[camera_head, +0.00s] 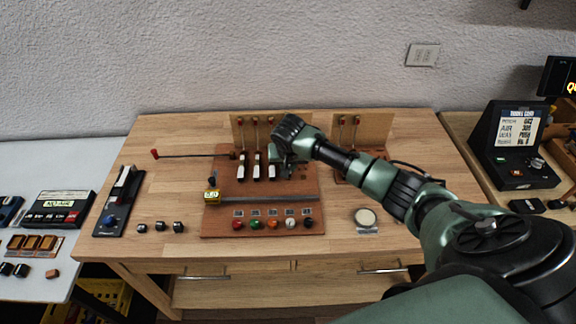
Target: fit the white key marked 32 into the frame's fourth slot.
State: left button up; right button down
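The brown wooden frame (212,222) lies on the middle of the table. Several upright white-and-black keys stand in its middle, among them a left one (241,171), a second (256,170) and a third (271,173). Their numbers are too small to read, so I cannot tell which is marked 32. My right gripper (286,165) points down over the right end of this key row. The wrist hides its fingers and whatever is between or under them, including the slot area there. My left gripper is not in view.
Coloured knobs (271,224) line the front. A second board (343,174) is partly behind my arm. A black tray (118,205) lies left, a round disc (366,217) right.

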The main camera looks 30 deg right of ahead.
jog(key=shift+p, duration=0.8)
dwell(0.9)
jog(key=shift+f, duration=0.4)
dwell(0.7)
jog(key=shift+f+p, duration=0.15)
jog(key=shift+p, duration=0.2)
dwell(0.4)
jog(key=c, duration=1.3)
grip_release()
notch_tip(320, 180, up, 5)
jog(key=p, duration=0.5)
jog(key=shift+s+r+p, duration=0.1)
jog(key=shift+r+p, duration=0.25)
jog(key=shift+r, duration=0.65)
